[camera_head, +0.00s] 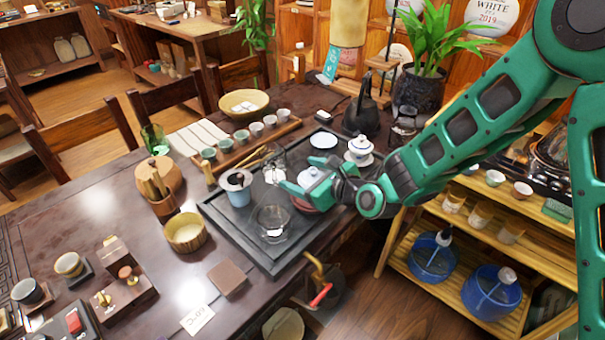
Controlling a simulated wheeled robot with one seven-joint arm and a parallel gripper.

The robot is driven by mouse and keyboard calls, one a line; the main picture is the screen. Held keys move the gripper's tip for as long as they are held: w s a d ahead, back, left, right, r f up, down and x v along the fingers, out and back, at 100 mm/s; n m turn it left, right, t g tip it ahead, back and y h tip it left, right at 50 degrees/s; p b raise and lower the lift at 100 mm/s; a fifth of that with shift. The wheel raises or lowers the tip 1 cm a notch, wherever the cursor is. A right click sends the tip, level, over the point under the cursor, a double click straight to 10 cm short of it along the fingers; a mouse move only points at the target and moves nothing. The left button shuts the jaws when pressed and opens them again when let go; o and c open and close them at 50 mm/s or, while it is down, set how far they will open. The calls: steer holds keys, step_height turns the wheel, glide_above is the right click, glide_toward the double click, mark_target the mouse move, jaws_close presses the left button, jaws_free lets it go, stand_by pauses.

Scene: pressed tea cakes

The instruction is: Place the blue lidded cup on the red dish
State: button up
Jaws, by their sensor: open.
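My gripper (302,174) is open, with its fingers spread around or just beside a white lidded cup (312,177) with bluish markings. This cup is at or just above a red dish (304,205) on the dark tea tray. The fingers and wrist hide part of both, so I cannot tell whether the cup touches the dish. A second white lidded cup with blue bands (360,146) stands upright on its own saucer, behind and right of my gripper.
The dark tray (230,229) also bears a light-blue cup (240,196) with a strainer, a glass pitcher (272,222) and a white dish (323,140). A black kettle (361,115) stands behind. A row of small cups (256,129) lines the back left.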

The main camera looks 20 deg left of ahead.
steer(key=v, duration=1.1)
steer(key=shift+d, duration=0.2)
steer(key=w+d+n+h, duration=0.25)
steer(key=d+n, duration=0.25)
steer(key=d, duration=0.7)
steer(key=w+d+n+h, duration=0.2)
steer(key=d+n+h, duration=0.2)
steer(key=d, duration=0.8)
steer(key=s+d+r+n+g+h, duration=0.15)
steer(key=s+d, duration=0.25)
steer(key=d, duration=0.5)
steer(key=s+d+r+n+g+h, duration=0.1)
steer(key=s+d+n+h, duration=0.15)
steer(key=d, duration=0.65)
steer(key=s+d+r+n+g, duration=0.1)
steer(key=s+d, duration=0.4)
steer(key=s, duration=0.5)
steer(key=s+d+r+n+g, duration=0.1)
steer(key=s+d+r+g, duration=0.2)
steer(key=s+d, duration=0.3)
steer(key=s+h, duration=0.1)
steer(key=s, duration=0.3)
steer(key=shift+s+d+n+g, duration=0.2)
steer(key=shift+s+n+g, duration=0.05)
steer(key=shift+n+g, duration=0.1)
